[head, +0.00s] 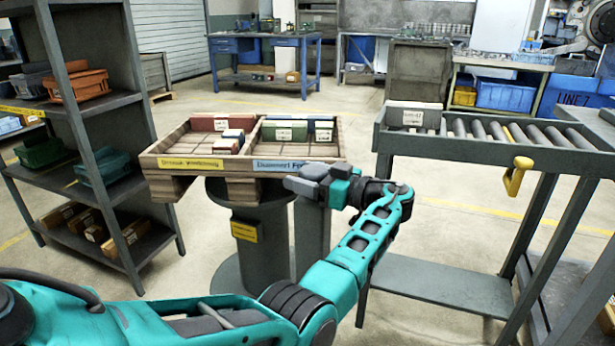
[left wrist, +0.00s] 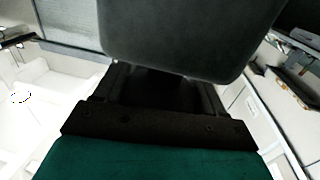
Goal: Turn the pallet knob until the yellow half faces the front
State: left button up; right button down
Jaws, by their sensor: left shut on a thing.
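The wooden pallet (head: 209,176) sits on a round dark pedestal (head: 262,257). Its left half has a yellow label (head: 191,163) on the front edge and its right half a blue label (head: 282,166); both face me side by side. My left gripper (head: 318,181) is at the pallet's front right corner, above a grey post (head: 312,238). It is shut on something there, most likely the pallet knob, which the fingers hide. In the left wrist view a large dark grey block (left wrist: 190,40) fills the top centre; the held thing cannot be made out. My right gripper is not in view.
Red, green and blue boxes lie in the pallet. A shelf (head: 85,110) with bins stands at the left. A roller conveyor (head: 480,146) with a yellow handle (head: 517,177) stands close at the right. Floor is free behind the pallet.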

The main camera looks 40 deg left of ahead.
pick_arm(q)
jog(key=shift+s+n+g+h, duration=0.15)
jog(key=shift+n+g+h, duration=0.15)
jog(key=shift+n+g, duration=1)
jog(key=shift+m+g, duration=0.3)
jog(key=o, duration=1)
